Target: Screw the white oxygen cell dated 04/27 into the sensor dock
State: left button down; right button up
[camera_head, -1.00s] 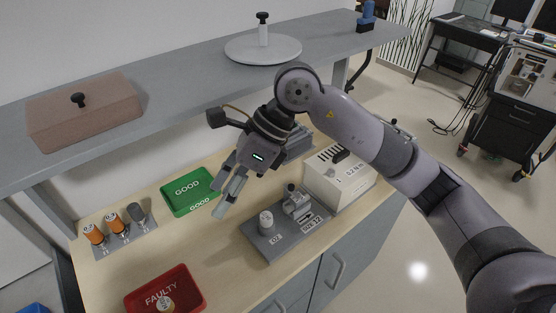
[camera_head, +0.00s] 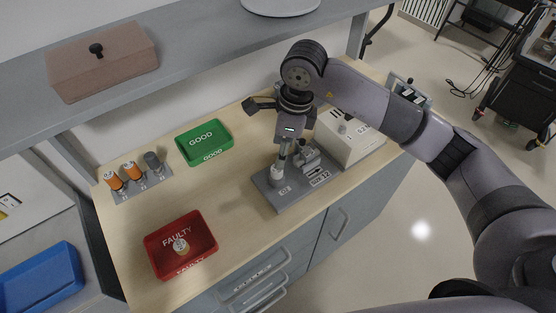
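A white cell (camera_head: 277,179) stands upright at the left end of the grey sensor dock (camera_head: 292,200), above a small O2 label. Its date is too small to read. My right gripper (camera_head: 280,163) points down at the top of this cell, its fingers at or just above it. The view does not show whether the fingers are closed on the cell. Fittings (camera_head: 308,157) stand on the dock just right of the cell. My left gripper is not in view.
Two orange cells (camera_head: 133,170) and a grey one (camera_head: 153,161) stand in a rack at the left. A green GOOD tray (camera_head: 218,136) is empty. A red FAULTY tray (camera_head: 207,226) holds one cell (camera_head: 181,246). A white box (camera_head: 349,137) stands right of the dock. A shelf (camera_head: 200,57) overhangs behind.

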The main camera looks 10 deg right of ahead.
aim_at(277, 173)
jog(key=f, duration=0.2)
jog(key=f+p, duration=0.1)
jog(key=f, duration=0.2)
jog(key=a+f, duration=0.1)
jog(key=f, duration=0.1)
jog(key=shift+w+f+p, duration=0.15)
jog(key=shift+p, duration=0.15)
grip_shut()
jog(key=c, duration=0.7)
grip_release()
grip_shut()
jog(key=shift+m, duration=1.3)
